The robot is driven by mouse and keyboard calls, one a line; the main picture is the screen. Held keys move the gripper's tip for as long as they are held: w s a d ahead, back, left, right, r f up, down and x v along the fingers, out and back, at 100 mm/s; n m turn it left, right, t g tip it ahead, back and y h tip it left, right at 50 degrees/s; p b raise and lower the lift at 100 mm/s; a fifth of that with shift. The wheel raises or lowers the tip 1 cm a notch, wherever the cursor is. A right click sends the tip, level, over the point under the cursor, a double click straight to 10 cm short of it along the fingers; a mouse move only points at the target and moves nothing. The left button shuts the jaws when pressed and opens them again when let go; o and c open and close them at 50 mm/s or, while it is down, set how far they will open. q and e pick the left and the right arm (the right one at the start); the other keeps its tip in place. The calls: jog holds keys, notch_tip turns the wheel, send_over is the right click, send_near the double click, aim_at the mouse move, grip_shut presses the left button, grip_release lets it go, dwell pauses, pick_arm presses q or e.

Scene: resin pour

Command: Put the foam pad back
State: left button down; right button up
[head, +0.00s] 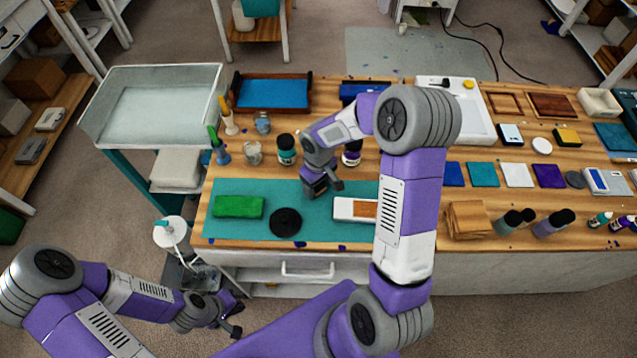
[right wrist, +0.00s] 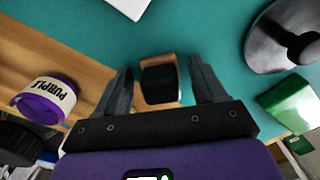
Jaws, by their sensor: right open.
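A small block with a dark top and tan edges (right wrist: 160,82), possibly the foam pad, lies on the teal mat (head: 335,233). In the right wrist view it sits between the fingers of my right gripper (right wrist: 160,92), with gaps on both sides. My right gripper (head: 323,190) is open, low over the mat, and mostly hides this block in the head view. My left gripper (head: 232,318) is open and empty, off the table's front edge. A green block (head: 238,207) lies at the mat's left.
A black disc with a knob (head: 286,222) and a white-and-brown block (head: 352,209) flank my right gripper. A purple-labelled jar (right wrist: 48,99) stands near it. A wooden tray with a blue inside (head: 271,80) is at the back left. Several bottles stand at the right.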

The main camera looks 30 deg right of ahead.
jog(key=shift+r, duration=0.3)
notch_tip(320, 180, up, 12)
jog(key=p, duration=0.2)
jog(key=shift+f, duration=0.15)
